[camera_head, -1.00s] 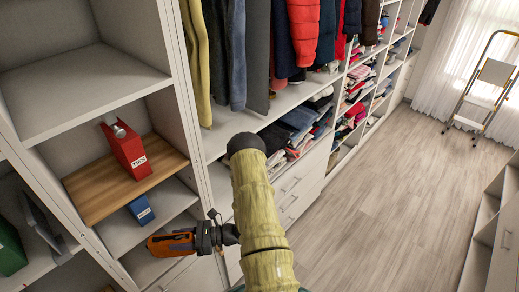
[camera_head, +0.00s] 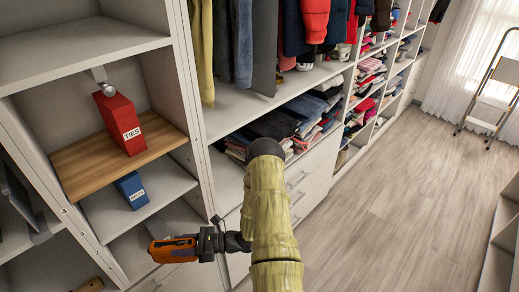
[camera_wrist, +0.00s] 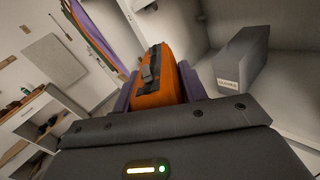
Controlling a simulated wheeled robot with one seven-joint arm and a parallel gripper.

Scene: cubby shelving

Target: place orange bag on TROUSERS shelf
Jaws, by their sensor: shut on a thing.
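The orange bag (camera_head: 172,250), with dark trim, is in my gripper (camera_head: 188,245), low and in front of the shelving at the left. The wrist view shows the bag (camera_wrist: 158,80) between my two purple fingers (camera_wrist: 160,92), which are shut on it. A grey box (camera_wrist: 241,58) stands on a pale shelf (camera_wrist: 285,105) to the right of the bag in the wrist view. No shelf clearly marked TROUSERS can be read in the head view.
A red box (camera_head: 120,122) labelled TIES stands on a wooden shelf (camera_head: 85,165). A blue labelled box (camera_head: 132,188) stands on the shelf below. Upright dividers (camera_head: 190,80) separate the cubbies. Folded clothes (camera_head: 285,125) lie to the right, and the floor (camera_head: 390,215) beyond is clear.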

